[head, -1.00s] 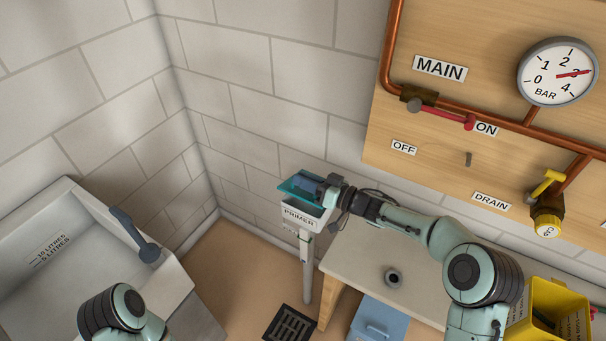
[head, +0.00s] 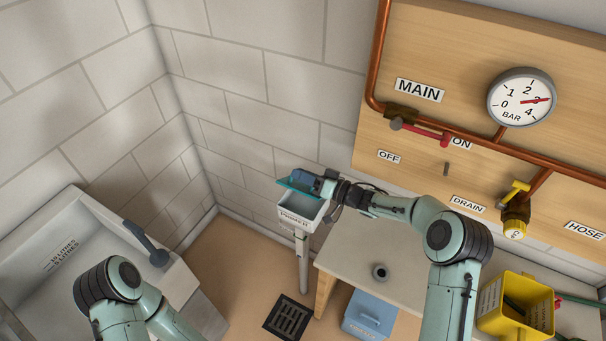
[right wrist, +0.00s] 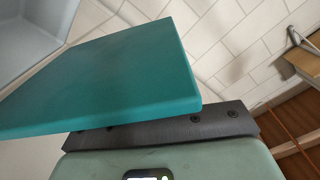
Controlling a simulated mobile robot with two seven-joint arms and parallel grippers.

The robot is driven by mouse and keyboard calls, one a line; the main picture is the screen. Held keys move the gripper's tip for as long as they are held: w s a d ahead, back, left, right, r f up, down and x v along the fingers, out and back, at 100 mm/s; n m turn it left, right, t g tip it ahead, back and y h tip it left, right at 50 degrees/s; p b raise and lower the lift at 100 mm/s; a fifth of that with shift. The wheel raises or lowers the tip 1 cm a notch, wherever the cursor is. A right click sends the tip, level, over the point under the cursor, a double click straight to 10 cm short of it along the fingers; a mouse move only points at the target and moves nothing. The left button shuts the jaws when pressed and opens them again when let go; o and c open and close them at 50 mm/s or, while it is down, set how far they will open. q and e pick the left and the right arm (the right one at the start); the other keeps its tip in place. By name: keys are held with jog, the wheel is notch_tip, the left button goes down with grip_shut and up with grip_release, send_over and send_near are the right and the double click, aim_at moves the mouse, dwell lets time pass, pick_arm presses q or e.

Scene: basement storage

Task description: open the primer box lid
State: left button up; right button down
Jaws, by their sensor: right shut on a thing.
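The primer box (head: 303,216) is a pale box labelled PRIMER on a post in the corner. Its teal lid (head: 290,186) is tilted up toward the wall, and part of the box's inside shows below it. My right gripper (head: 318,183) is at the lid's right side, shut on it. In the right wrist view the teal lid (right wrist: 110,80) fills the middle, against a dark finger; the other finger is hidden.
A sink (head: 60,250) with a dark lever (head: 146,243) stands left. A bench (head: 400,255), a yellow bucket (head: 513,315) and a blue lidded box (head: 369,316) are at right. A pipe board (head: 440,60) hangs above. A floor drain (head: 288,317) lies below the primer box.

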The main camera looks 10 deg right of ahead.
jog(key=shift+a, duration=0.15)
jog(key=c, duration=1.2)
grip_release()
jog(key=shift+o, duration=0.2)
jog(key=shift+s, duration=0.1)
jog(key=shift+s+d, duration=0.1)
jog(key=shift+d, duration=0.2)
pick_arm(q)
jog(key=shift+s+f+b, duration=0.85)
jog(key=shift+f, duration=0.3)
pick_arm(e)
jog(key=v, duration=1.3)
jog(key=shift+a, duration=0.1)
